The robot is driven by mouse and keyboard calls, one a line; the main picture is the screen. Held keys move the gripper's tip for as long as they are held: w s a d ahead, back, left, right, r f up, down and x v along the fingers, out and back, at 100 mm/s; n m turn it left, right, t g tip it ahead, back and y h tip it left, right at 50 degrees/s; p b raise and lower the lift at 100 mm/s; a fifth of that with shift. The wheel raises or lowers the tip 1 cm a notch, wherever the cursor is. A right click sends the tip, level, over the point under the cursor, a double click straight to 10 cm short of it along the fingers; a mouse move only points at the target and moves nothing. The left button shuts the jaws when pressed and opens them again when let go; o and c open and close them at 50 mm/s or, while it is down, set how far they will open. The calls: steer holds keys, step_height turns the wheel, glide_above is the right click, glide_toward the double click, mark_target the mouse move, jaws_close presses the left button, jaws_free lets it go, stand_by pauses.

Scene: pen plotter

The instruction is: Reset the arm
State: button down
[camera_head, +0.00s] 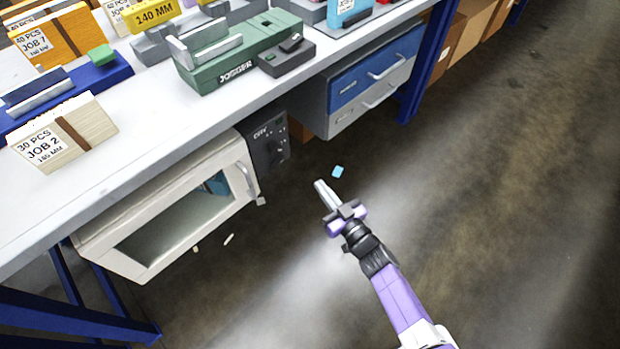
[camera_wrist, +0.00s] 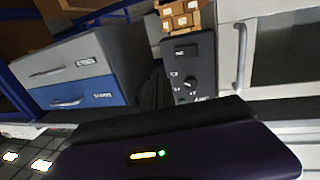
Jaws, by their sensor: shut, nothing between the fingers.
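My gripper (camera_head: 322,190) is shut and empty, at the end of my purple arm. In the head view it hangs over the open floor, in front of the bench and to the right of the white oven-like cabinet. The wrist view shows the dark purple wrist housing (camera_wrist: 165,150) with a small lit indicator; the fingertips do not show there. A small light-blue piece (camera_head: 338,172) is close beyond the fingertips in the head view, apparently on the floor.
The white bench (camera_head: 140,125) carries a green jogger (camera_head: 232,66) and paper stacks. Below it are the white cabinet (camera_head: 105,240), a dark control box (camera_head: 266,140) and a drawer unit (camera_head: 370,85) with blue and grey fronts. Floor (camera_head: 500,200) at right is clear.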

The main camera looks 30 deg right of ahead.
steer(key=shift+s+d, duration=0.4)
steer(key=shift+s, duration=0.35)
steer(key=s+d+r+h, duration=0.2)
steer(key=s+r, duration=0.2)
steer(key=r, duration=0.3)
steer(key=s+a+r+g, duration=0.15)
steer(key=s+r, duration=0.35)
steer(key=s, duration=0.5)
steer(key=s+a+r+m+g, duration=0.1)
steer(key=s+a+r, duration=0.2)
steer(key=s+r, duration=0.55)
steer(key=s+a+r+g, duration=0.1)
steer(key=s+a+r, duration=0.1)
steer(key=s, duration=1.1)
step_height(320, 180, up, 16)
steer(key=p, duration=1.6)
steer(key=shift+w+r, duration=0.15)
steer(key=shift+w, duration=0.2)
